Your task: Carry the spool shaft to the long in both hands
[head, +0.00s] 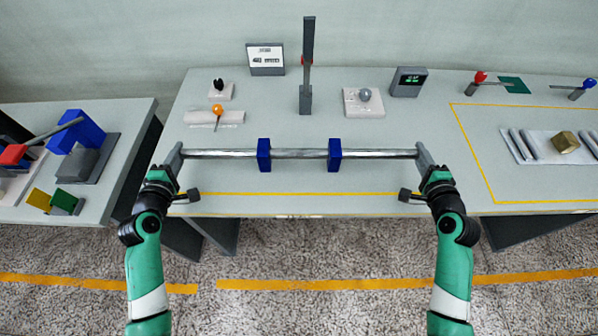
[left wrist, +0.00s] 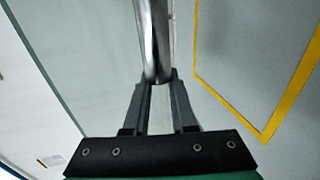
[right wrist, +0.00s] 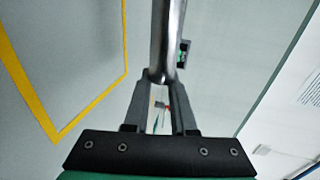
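The spool shaft (head: 300,154) is a long silver rod lying level across the picture over the middle table. Two blue blocks (head: 264,154) (head: 334,154) sit around its middle part; I cannot tell whether they are fixed to it or support it. My left gripper (head: 178,153) is at the shaft's left end, and my right gripper (head: 421,153) is at its right end. In the left wrist view the fingers (left wrist: 157,82) close around the shaft (left wrist: 154,40). The right wrist view shows the same, with fingers (right wrist: 161,82) on the shaft (right wrist: 163,40).
A dark upright post (head: 307,70) stands behind the shaft. Small items on pale pads (head: 215,117) and a display box (head: 408,82) are further back. A yellow outlined area (head: 485,175) with a tray of rods (head: 513,145) is at right. A side table (head: 100,190) is at left.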

